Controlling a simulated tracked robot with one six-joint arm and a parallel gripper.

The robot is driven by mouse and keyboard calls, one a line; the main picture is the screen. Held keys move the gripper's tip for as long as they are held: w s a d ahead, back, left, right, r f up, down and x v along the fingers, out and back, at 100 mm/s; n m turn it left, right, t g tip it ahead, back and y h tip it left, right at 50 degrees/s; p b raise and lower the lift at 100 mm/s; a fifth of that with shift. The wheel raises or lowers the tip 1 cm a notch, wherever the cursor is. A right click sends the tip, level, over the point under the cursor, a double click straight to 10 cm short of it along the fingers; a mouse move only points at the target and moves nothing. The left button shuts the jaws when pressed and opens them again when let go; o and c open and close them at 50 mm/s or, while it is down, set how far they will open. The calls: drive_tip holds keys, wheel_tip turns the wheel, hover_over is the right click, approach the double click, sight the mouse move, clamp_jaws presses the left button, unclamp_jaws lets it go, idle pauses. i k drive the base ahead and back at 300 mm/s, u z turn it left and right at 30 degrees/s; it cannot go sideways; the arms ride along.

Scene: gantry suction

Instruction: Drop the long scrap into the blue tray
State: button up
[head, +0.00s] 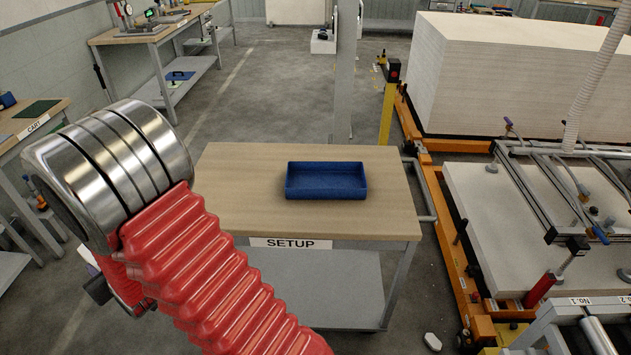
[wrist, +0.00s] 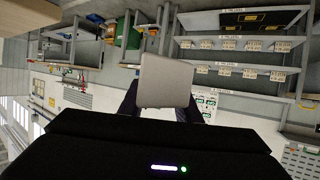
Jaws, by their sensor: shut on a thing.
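The blue tray (head: 326,190) sits empty on the wooden top of the SETUP table in the head view. In the wrist view my gripper (wrist: 163,104) is shut on a pale grey piece, the long scrap (wrist: 166,78). Its near face looks squarish, so its full length cannot be seen from here. The dark fingers show at both sides of it. In the head view my red-sleeved arm covers the lower left and hides most of the gripper and the scrap. The gripper end is left of the table, apart from the tray.
The SETUP table (head: 240,200) has clear wood around the tray. A yellow post (head: 388,105) and an orange-framed gantry with a white board (head: 490,220) stand to the right. A CART bench (head: 30,125) is at left. A small pale piece (head: 432,342) lies on the floor.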

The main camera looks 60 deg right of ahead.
sight(325, 184)
drive_tip(key=i, duration=0.9)
drive_tip(key=z, duration=0.05)
